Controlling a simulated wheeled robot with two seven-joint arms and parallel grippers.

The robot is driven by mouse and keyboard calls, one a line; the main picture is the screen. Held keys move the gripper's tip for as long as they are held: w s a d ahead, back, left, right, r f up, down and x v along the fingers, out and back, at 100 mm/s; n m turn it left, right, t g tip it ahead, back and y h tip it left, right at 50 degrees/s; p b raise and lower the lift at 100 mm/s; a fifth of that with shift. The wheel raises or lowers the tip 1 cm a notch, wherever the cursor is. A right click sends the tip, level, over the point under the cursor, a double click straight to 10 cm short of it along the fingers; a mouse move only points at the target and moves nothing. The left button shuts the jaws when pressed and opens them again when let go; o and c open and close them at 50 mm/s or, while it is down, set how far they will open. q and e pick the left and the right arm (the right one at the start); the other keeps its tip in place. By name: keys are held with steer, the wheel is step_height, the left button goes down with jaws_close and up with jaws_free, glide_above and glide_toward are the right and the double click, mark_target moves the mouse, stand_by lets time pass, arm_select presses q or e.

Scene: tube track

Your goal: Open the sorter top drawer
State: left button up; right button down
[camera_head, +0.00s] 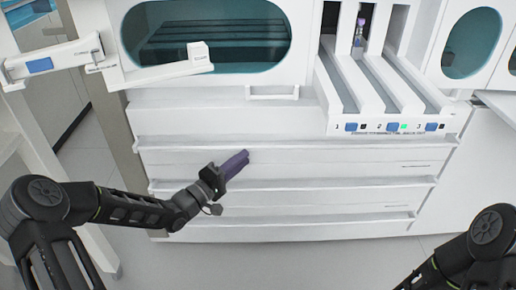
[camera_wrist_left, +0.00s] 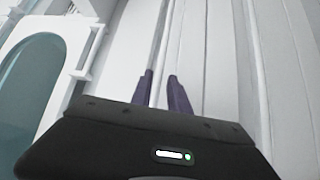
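The sorter is a white cabinet with several wide, stacked drawer fronts, each with a long lip along its upper edge. The top drawer (camera_head: 340,167) appears shut, its lip running just under the plain upper panel. My left gripper (camera_head: 235,164) has purple fingers and reaches this lip from the front. In the left wrist view its fingers (camera_wrist_left: 162,92) are apart, with a narrow gap. A long pale edge runs between them; whether they touch it I cannot tell. My right gripper is out of view; only part of my right arm shows at lower right.
A three-lane track (camera_head: 372,85) with numbered blue buttons juts out above the drawers at right. A white swing arm (camera_head: 160,72) hangs before the oval window (camera_head: 205,35). Lower drawers (camera_head: 300,200) look shut. Floor in front is clear.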

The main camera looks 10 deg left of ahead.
mark_target(258, 147)
arm_select(q)
steer(key=b+x, duration=0.2)
steer(key=x, duration=0.5)
steer(key=shift+w+d, duration=0.15)
steer(key=shift+c, duration=0.5)
jaws_close()
stand_by(0.8)
